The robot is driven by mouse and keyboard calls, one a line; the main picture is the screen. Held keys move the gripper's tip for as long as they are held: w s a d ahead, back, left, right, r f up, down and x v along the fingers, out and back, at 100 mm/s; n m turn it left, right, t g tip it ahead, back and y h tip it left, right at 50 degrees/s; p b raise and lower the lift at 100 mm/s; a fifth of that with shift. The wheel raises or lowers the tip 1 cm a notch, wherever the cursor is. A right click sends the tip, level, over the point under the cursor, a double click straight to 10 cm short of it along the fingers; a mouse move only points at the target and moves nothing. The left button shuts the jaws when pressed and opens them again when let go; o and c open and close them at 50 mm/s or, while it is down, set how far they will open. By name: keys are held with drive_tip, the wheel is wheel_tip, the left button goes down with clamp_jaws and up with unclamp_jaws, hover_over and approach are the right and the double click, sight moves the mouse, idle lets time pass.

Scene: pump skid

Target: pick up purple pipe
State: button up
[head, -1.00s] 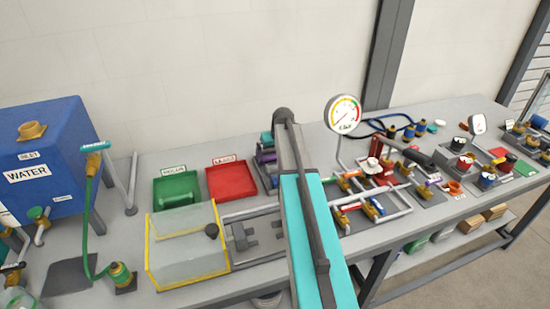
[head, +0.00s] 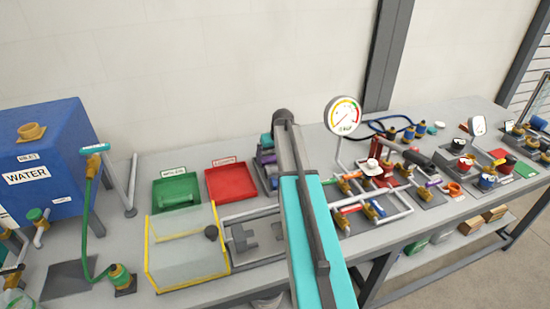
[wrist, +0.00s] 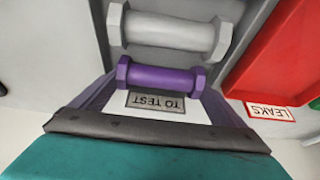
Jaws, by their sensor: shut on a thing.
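The purple pipe (wrist: 160,78), a short bar with hexagonal ends, lies crosswise in the middle of the wrist view. My gripper (wrist: 161,84) is shut on it, with one finger at each end. A grey pipe (wrist: 170,31) of the same shape lies parallel just beyond it, apart from it. A "TO TEST" label (wrist: 155,101) shows upside down on the near side of the purple pipe.
A red tray (head: 231,181) marked "LEAKS" stands just left of my arm, and a green tray (head: 177,193) beside it. A clear yellow-edged box (head: 187,248) stands nearer. A pressure gauge (head: 343,115) and pipework (head: 372,190) stand close on the right.

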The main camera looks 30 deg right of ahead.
wheel_tip(320, 180, up, 10)
drive_tip(key=b, duration=0.2)
drive_tip(key=shift+b, duration=0.35)
idle(0.8)
